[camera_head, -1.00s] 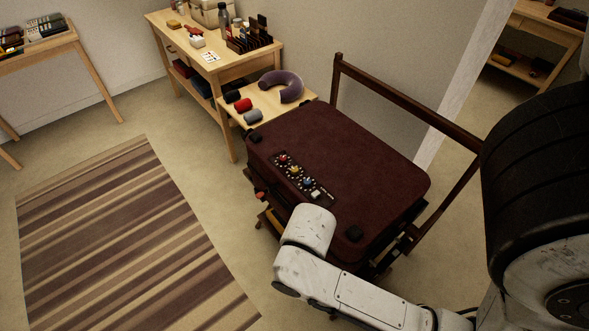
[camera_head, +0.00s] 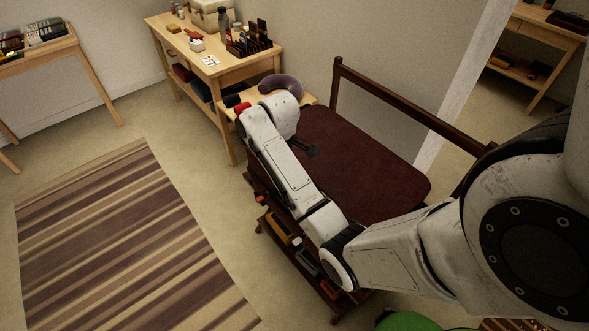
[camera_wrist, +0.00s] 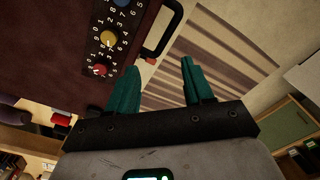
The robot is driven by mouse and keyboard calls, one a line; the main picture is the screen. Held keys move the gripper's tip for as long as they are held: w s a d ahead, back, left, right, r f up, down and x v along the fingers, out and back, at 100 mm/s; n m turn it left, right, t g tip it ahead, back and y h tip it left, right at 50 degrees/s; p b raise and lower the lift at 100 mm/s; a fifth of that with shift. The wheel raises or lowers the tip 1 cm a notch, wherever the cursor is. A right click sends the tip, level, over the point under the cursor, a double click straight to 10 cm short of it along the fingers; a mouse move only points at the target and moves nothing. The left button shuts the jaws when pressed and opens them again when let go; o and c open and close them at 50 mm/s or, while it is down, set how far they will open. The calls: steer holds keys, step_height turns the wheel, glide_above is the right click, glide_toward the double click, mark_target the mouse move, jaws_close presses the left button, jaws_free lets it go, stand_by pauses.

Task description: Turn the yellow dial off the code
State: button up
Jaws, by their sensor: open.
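The dark red suitcase (camera_head: 375,160) lies flat, with my arm across its near left part in the head view. The dial panel is hidden there. In the wrist view the panel shows at the top, with the yellow dial (camera_wrist: 108,38) between a red dial (camera_wrist: 100,70) and a blue dial (camera_wrist: 122,2), each ringed by digits. My gripper (camera_wrist: 160,64) is open, its two teal fingers apart with nothing between them. The dials lie to the upper left of the fingers, and the yellow dial is not between them.
A black handle (camera_wrist: 164,35) stands out from the suitcase side near the fingertips. A side table with a neck pillow (camera_head: 281,84) and rolled items adjoins the suitcase's far side. A dark wooden rail (camera_head: 400,100) runs behind it. The striped rug (camera_head: 120,240) is clear.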

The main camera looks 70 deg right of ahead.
steer(key=s+d+r, duration=0.2)
steer(key=d+r, duration=0.1)
steer(key=d, duration=0.5)
steer(key=f, duration=1)
steer(key=shift+w+a+f, duration=0.15)
steer(key=shift+w+f, duration=0.05)
steer(key=shift+f, duration=0.15)
jaws_close()
